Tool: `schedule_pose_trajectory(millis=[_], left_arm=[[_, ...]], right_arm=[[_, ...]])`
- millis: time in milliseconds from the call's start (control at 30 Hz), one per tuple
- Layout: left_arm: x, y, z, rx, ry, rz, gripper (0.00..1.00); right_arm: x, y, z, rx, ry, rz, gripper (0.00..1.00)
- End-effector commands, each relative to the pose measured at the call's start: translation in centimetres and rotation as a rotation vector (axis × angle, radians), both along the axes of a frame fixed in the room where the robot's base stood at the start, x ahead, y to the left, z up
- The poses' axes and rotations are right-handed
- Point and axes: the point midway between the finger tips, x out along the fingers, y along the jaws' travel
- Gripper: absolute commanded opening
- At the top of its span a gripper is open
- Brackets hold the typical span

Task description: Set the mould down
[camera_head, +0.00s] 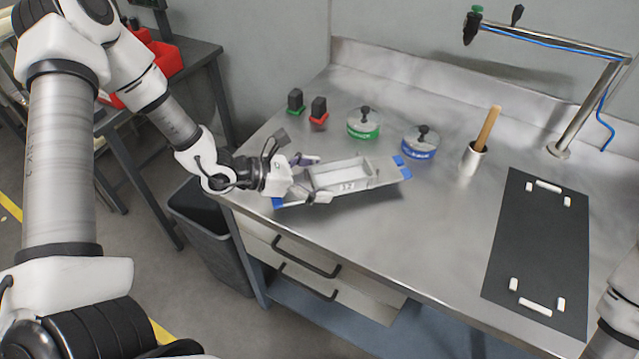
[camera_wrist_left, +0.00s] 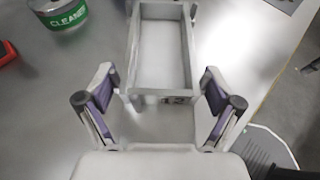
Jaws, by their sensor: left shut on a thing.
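The mould (camera_head: 370,172) is a grey, open rectangular box with blue ends and a number on its side. My left gripper (camera_head: 312,178) is shut on it near the left front of the steel bench. A shadow lies on the steel beneath its right part, so it seems to be held a little above the bench. In the left wrist view, the mould (camera_wrist_left: 160,98) lies ahead of the palm, between the two fingers of the gripper (camera_wrist_left: 158,88). My right gripper is out of view.
A black mat (camera_head: 535,245) with several small white blocks lies on the bench's right. Green-labelled (camera_head: 363,123) and blue-labelled (camera_head: 420,142) tins, a white cup with a wooden handle (camera_head: 474,157), and two small dark stamps stand behind. Bare steel separates mould and mat.

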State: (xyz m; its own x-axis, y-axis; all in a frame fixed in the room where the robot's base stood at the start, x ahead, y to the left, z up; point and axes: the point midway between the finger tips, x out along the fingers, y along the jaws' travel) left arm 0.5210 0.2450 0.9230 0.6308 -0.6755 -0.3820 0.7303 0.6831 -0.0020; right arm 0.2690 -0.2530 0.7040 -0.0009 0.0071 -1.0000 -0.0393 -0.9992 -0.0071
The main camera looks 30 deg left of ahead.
Motion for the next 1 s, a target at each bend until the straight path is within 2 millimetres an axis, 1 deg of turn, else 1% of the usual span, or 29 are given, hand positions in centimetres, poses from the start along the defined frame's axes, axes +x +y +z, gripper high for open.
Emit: schedule_pose_trajectory(millis=[33,100,167,233,333,567,700,733,1000], left_arm=[[0.6,0.1,0.2,0.001,-0.004,-0.002,0.25],[1.0,0.3,-0.2,0.0,-0.001,-0.001,0.25],[1.1,0.3,-1.0,0.0,0.001,-0.002,0.25],[1.0,0.3,-2.3,-0.002,0.004,-0.002,0.25],[1.0,0.2,-3.4,-0.002,0.0,-0.003,0.25],[1.1,0.3,-3.6,-0.003,-0.003,-0.001,0.25],[1.0,0.3,-4.0,-0.003,-0.003,-0.001,0.25],[1.0,0.3,-3.9,-0.001,0.0,-0.001,1.0],[1.0,0.3,-3.9,-0.001,0.0,-0.001,1.0]], right_arm=[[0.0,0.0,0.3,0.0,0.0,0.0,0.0],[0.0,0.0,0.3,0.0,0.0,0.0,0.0],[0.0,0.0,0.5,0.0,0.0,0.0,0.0],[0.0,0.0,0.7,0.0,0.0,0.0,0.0],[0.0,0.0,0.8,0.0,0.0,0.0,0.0],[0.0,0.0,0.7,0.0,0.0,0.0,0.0],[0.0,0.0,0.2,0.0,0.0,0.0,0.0],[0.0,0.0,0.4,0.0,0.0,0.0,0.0],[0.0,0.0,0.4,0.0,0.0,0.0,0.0]])
